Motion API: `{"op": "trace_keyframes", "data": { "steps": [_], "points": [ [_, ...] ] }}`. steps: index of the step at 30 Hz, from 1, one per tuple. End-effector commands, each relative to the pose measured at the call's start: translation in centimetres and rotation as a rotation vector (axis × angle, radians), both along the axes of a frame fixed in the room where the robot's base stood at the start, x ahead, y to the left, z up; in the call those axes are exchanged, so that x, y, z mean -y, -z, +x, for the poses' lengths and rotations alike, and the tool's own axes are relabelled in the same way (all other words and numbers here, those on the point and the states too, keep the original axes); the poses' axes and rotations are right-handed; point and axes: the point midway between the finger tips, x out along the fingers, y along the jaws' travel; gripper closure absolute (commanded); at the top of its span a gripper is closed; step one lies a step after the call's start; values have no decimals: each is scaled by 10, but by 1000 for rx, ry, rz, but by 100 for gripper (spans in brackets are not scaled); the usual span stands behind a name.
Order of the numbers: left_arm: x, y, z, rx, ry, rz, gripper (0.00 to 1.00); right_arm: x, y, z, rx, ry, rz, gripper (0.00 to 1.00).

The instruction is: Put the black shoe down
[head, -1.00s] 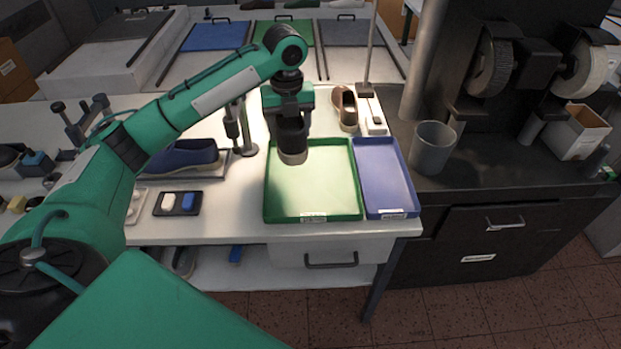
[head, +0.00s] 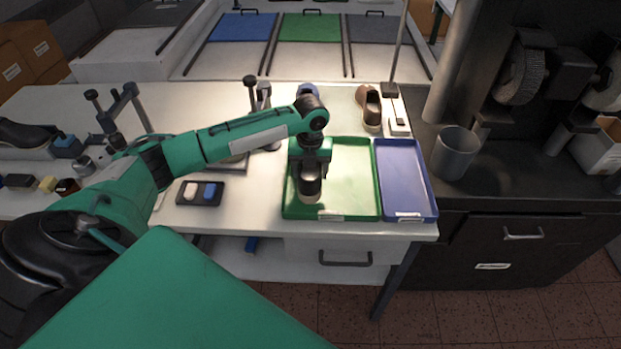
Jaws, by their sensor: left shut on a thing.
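My left gripper (head: 310,165) points down over the left side of the green tray (head: 362,214) and is shut on the black shoe (head: 311,187). The shoe looks dark with a pale lower end facing me, near the tray's front left corner. I cannot tell whether it touches the tray floor. The gripper hides part of the shoe. The rest of the green tray looks empty. My right gripper is not in view.
A blue tray (head: 405,214) sits right of the green one. A brown shoe (head: 370,107) stands behind them, beside a tall rod on a base. A dark holder (head: 201,193) with two small blocks lies left. A grey cup (head: 455,153) stands on the dark bench at right.

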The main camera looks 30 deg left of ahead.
Motion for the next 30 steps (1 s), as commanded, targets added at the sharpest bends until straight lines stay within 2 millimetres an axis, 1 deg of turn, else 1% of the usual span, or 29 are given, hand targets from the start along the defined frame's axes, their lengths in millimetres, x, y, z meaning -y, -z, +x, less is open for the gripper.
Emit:
{"op": "trace_keyframes", "data": {
  "steps": [5,12,22,23,24,25,26,30],
  "points": [
    [0,11,0,1,-1,1,72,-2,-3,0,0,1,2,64],
    [0,43,0,1,-1,1,72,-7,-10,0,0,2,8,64],
    [0,47,1,2,0,0,72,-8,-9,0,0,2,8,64],
    [0,48,0,1,0,1,32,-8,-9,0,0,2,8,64],
    [0,48,0,1,0,1,24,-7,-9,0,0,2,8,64],
    [0,48,0,1,0,1,18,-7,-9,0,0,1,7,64],
    [0,47,0,1,0,1,15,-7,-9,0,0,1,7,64],
    [0,47,0,1,0,1,15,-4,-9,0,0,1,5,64]
  ]
}}
